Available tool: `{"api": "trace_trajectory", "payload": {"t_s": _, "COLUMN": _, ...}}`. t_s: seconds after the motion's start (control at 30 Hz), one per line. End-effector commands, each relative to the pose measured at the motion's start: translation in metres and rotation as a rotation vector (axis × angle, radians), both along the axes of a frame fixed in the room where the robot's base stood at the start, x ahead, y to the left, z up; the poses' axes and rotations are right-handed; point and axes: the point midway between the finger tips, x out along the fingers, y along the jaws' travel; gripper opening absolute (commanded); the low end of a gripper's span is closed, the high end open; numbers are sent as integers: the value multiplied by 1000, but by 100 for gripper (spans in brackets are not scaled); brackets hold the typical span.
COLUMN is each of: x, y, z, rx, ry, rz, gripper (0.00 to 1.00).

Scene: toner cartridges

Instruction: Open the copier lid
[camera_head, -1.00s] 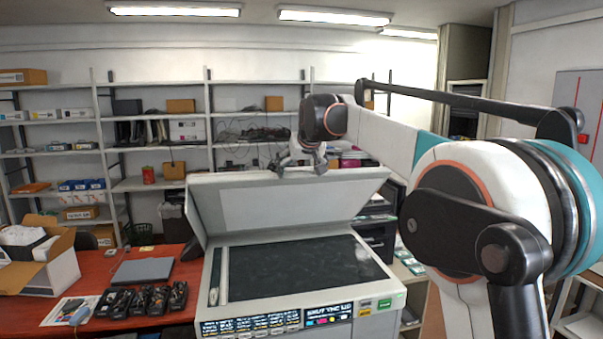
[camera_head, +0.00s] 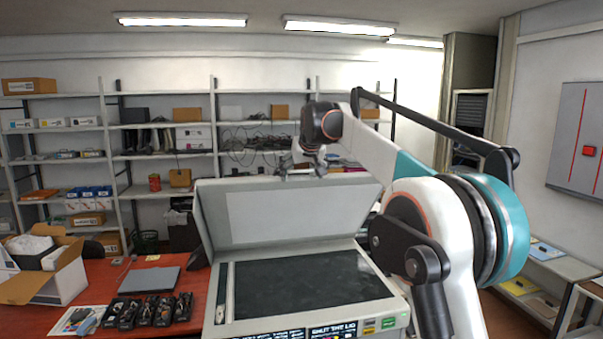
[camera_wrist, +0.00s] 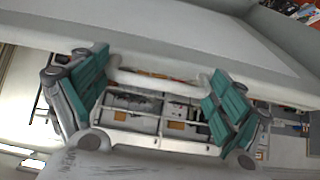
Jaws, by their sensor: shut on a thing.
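The copier lid (camera_head: 290,216) is a grey panel with a paler inner face. It stands raised, tilted up at the back of the copier (camera_head: 222,325), and the dark glass (camera_head: 300,282) below it is uncovered. My gripper (camera_head: 304,170) is at the lid's upper edge in the head view. In the wrist view, the teal-padded fingers of my gripper (camera_wrist: 158,98) stand at both ends of a white bar (camera_wrist: 155,82) along the lid's edge (camera_wrist: 190,62), and are shut on it. The exact contact at the pads is partly hidden.
A red table (camera_head: 95,272) on the left bears a grey laptop-like slab (camera_head: 150,280), several black cartridges (camera_head: 150,312) and an open cardboard box (camera_head: 65,278). Loaded shelves (camera_head: 130,155) line the back wall. A low shelf (camera_head: 545,260) stands at the right.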

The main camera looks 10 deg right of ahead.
Motion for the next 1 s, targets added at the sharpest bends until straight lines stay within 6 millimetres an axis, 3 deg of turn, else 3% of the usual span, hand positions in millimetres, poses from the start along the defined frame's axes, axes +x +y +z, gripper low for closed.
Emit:
{"api": "trace_trajectory", "payload": {"t_s": 0.1, "x": 0, "y": -2, "z": -1, "rx": -2, "ry": 0, "rz": -2, "gripper": 100}}
{"api": "trace_trajectory", "payload": {"t_s": 0.57, "x": -4, "y": 0, "z": 4, "rx": 1, "ry": 1, "rz": -1, "gripper": 100}}
{"api": "trace_trajectory", "payload": {"t_s": 1.0, "x": -61, "y": -1, "z": 60, "rx": 0, "ry": 1, "rz": -1, "gripper": 100}}
